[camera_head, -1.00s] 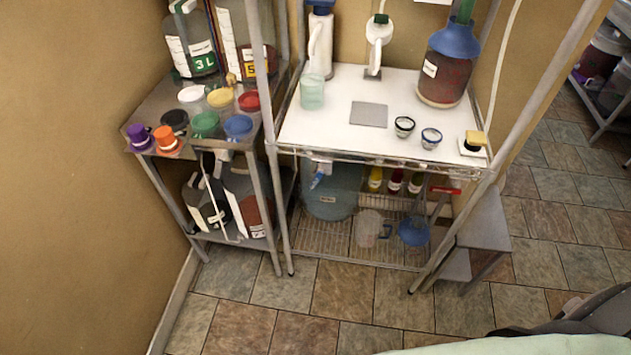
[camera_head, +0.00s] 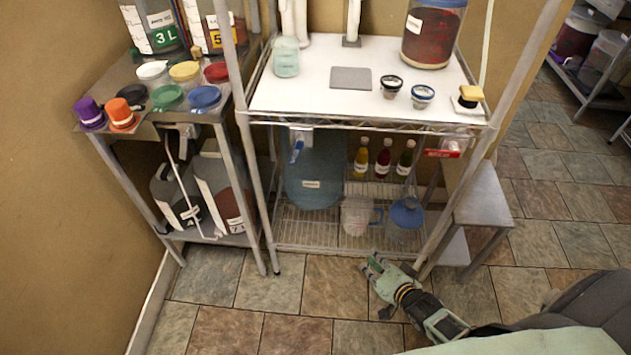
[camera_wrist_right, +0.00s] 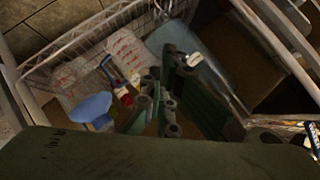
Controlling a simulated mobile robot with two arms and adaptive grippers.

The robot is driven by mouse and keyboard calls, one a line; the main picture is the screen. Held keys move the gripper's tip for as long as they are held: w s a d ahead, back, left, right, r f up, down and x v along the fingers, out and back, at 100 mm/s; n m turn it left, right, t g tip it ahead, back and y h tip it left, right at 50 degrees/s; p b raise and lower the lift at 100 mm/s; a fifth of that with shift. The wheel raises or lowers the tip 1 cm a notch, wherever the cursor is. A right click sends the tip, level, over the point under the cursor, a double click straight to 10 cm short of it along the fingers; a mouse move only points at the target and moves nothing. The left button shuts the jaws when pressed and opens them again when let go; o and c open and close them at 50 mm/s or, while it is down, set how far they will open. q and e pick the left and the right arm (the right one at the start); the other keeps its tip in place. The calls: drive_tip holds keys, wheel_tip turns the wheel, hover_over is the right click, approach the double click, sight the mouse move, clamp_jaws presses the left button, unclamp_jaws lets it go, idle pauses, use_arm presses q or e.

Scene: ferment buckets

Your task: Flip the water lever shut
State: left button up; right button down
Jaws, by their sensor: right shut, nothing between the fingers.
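The water lever (camera_head: 297,151) is a small blue handle on a white tap at the upper front of the large blue water container (camera_head: 316,178). It hangs down at a slant below the white tabletop's front edge. My right gripper (camera_head: 374,268) is low in front of the rack, to the right of the lever and well apart from it. Its fingers are together and empty; they also show in the right wrist view (camera_wrist_right: 160,98). I cannot make out the lever for sure in the right wrist view. My left gripper is not in view.
On the wire shelf stand a clear measuring jug (camera_head: 355,216), a blue-lidded jug (camera_head: 406,217) and sauce bottles (camera_head: 383,160). Rack posts (camera_head: 254,190) flank the opening. A grey stool (camera_head: 483,196) stands at right.

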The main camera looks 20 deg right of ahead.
sight(296, 151)
use_arm(q)
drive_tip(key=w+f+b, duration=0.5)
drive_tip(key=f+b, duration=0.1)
drive_tip(key=b, duration=0.4)
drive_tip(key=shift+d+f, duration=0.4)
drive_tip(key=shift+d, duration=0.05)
use_arm(e)
drive_tip(key=w+a+r+m+t+y, duration=0.2)
drive_tip(key=w+r+m+t, duration=0.2)
drive_tip(key=r, duration=0.7)
drive_tip(key=w+a+r+m+t+y, duration=0.1)
drive_tip(key=w+r+m+t+y, duration=0.2)
drive_tip(key=r, duration=0.7)
drive_tip(key=shift+w+a+r+m+t, duration=0.4)
drive_tip(key=shift+w+m, duration=0.1)
drive_tip(key=shift+w, duration=0.4)
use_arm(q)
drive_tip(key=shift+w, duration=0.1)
use_arm(e)
drive_tip(key=shift+w, duration=0.1)
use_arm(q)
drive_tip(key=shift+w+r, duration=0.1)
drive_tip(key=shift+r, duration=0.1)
use_arm(e)
drive_tip(key=s+a+x, duration=0.1)
drive_tip(key=a+x, duration=0.1)
drive_tip(key=x, duration=1)
drive_tip(key=shift+w+a+r, duration=0.25)
drive_tip(key=shift+a+r, duration=0.2)
